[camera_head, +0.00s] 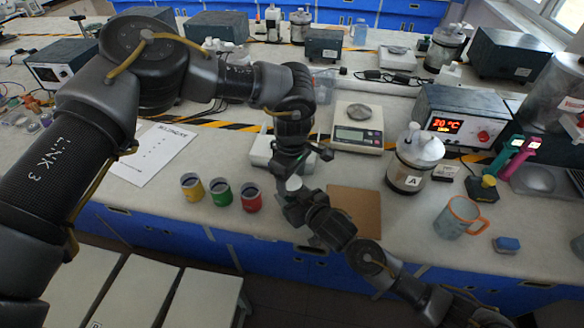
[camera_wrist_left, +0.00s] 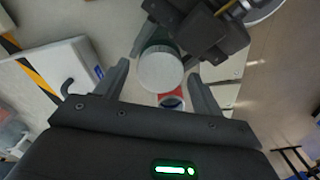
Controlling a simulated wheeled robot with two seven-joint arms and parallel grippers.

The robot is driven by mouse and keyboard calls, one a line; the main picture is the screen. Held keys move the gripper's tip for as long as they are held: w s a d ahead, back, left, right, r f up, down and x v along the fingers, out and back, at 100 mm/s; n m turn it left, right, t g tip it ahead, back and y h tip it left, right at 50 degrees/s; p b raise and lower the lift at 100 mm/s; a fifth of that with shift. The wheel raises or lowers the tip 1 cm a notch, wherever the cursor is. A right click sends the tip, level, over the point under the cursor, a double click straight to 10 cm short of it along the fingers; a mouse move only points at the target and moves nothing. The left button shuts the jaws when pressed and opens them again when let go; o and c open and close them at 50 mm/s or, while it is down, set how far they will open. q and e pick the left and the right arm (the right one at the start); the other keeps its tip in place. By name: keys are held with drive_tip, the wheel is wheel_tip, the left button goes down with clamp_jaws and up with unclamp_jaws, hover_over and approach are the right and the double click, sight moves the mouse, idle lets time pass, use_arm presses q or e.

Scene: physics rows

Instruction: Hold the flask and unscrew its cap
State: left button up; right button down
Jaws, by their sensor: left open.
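The flask's round white cap (camera_wrist_left: 160,70) faces up in the left wrist view; in the head view a small pale part of the flask (camera_head: 294,184) shows between my grippers. My left gripper (camera_head: 291,173) points down from above. Its open fingers stand on either side of the cap in the left wrist view (camera_wrist_left: 161,82), with gaps on both sides. My right gripper (camera_head: 298,205) comes in from the lower right and is shut on the flask's body below the cap; it also shows in the left wrist view (camera_wrist_left: 195,28). The flask's body is mostly hidden.
Yellow (camera_head: 192,187), green (camera_head: 221,193) and red (camera_head: 251,197) cups stand left of my grippers. A brown board (camera_head: 356,208) lies to the right, with a balance (camera_head: 358,132) behind. An orange-rimmed mug (camera_head: 458,217) and a bottle marked A (camera_head: 408,172) stand further right.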

use_arm(q)
drive_tip(key=shift+f, duration=0.35)
drive_tip(key=shift+c, duration=0.5)
drive_tip(key=c, duration=0.9)
drive_tip(key=n, duration=1.3)
drive_tip(key=shift+n, duration=0.3)
drive_tip(key=o, duration=1.1)
drive_tip(key=shift+c, duration=0.2)
drive_tip(key=shift+s, duration=0.1)
drive_tip(key=shift+s+d, duration=0.1)
drive_tip(key=shift+d, duration=0.05)
